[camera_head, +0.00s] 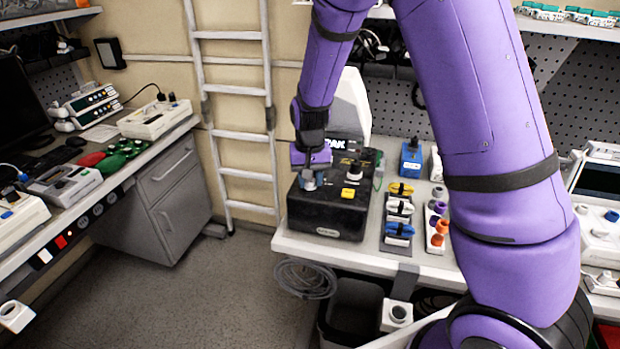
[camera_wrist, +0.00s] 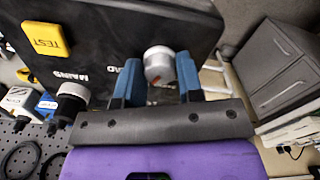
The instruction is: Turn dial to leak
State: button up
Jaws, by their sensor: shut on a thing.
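The black tester box (camera_head: 326,218) stands on the grey bench in the head view, with a yellow button on its top. In the wrist view its black face (camera_wrist: 100,30) shows the yellow TEST button (camera_wrist: 46,40) and the word MAINS. Its round grey dial (camera_wrist: 158,62) lies between the two blue fingers of my gripper (camera_wrist: 160,72). A small red mark shows low on the dial. In the head view my gripper (camera_head: 311,174) is at the dial at the box's left end, shut on it. The dial's label is partly hidden, so its setting cannot be read.
To the box's right are yellow, white and blue clamps (camera_head: 399,208) and a blue device (camera_head: 411,158). A ladder (camera_head: 232,90) leans behind. My purple arm covers the right middle.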

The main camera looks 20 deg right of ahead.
jog(key=o, duration=0.9)
notch_tip(320, 180, up, 11)
dwell(0.4)
